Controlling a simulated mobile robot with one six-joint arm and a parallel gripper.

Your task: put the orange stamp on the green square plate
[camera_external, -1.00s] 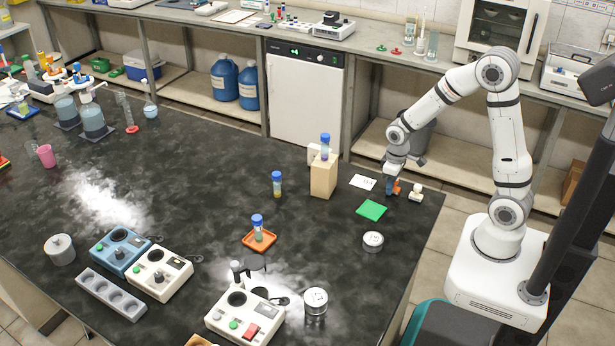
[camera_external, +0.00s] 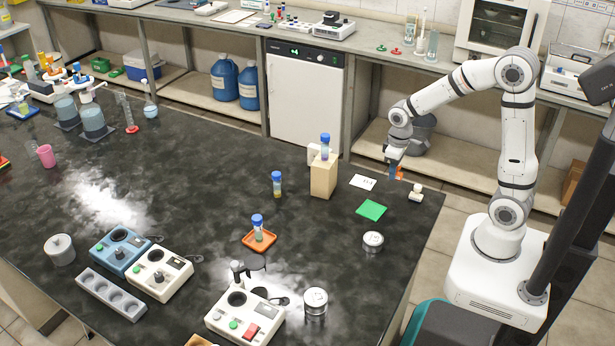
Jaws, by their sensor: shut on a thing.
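The orange stamp (camera_external: 399,172) shows as a small orange patch at the tip of my gripper (camera_external: 396,168), near the table's right back edge. My gripper is shut on it and holds it above the tabletop; the fingers hide part of it. The green square plate (camera_external: 371,210) lies flat on the dark table, below and to the left of my gripper. Nothing lies on the plate.
A white card (camera_external: 363,182) lies behind the plate, and a white stamp-like object (camera_external: 416,193) stands to its right. A wooden block (camera_external: 324,176) with a blue-capped vial stands to the left. A round metal tin (camera_external: 373,241) sits in front.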

